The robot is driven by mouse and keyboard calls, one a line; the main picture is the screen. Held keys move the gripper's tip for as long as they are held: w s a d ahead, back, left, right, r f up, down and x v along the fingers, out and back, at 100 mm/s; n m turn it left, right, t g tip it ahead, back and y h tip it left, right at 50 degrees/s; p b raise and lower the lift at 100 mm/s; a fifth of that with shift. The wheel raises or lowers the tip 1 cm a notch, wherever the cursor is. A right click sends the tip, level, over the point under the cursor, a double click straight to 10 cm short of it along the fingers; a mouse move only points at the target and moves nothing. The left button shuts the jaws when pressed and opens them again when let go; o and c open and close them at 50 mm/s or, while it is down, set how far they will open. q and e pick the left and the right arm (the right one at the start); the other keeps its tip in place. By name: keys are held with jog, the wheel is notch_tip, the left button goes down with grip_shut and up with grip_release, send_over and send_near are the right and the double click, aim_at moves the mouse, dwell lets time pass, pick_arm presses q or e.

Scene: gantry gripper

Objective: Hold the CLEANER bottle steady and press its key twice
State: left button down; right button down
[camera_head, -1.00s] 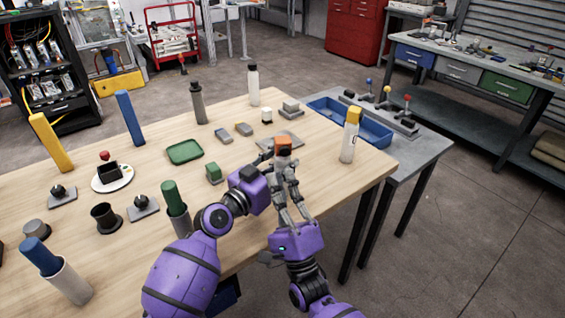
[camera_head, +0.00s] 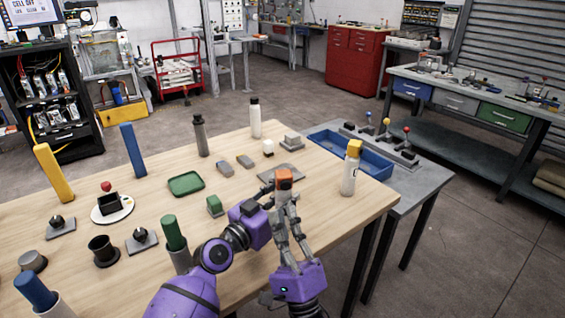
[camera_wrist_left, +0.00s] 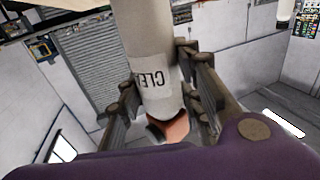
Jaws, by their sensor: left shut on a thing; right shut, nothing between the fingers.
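The CLEANER bottle has an orange cap (camera_head: 284,175) that shows in the head view near the table's front right. Its pale body, with part of the label reading "CLE", fills the middle of the left wrist view (camera_wrist_left: 150,65). My left gripper (camera_head: 268,190) comes from the left and is shut around the bottle; its fingers also lie on both sides of it in the left wrist view (camera_wrist_left: 165,100). My right gripper (camera_head: 285,198) is shut and empty, its fingers close to the orange cap. Whether they touch the cap I cannot tell. The grippers hide most of the bottle's body in the head view.
A white bottle with a yellow cap (camera_head: 349,178) stands to the right. A blue tray (camera_head: 372,168) lies on the grey side table. A green block (camera_head: 214,205), a green tray (camera_head: 186,184) and a green-topped cylinder (camera_head: 173,233) are to the left.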

pick_arm(q)
jog(key=shift+f, duration=0.1)
jog(key=c, duration=1.2)
grip_release()
jog(key=shift+o, duration=0.2)
jog(key=shift+a, duration=0.1)
jog(key=v, duration=1.2)
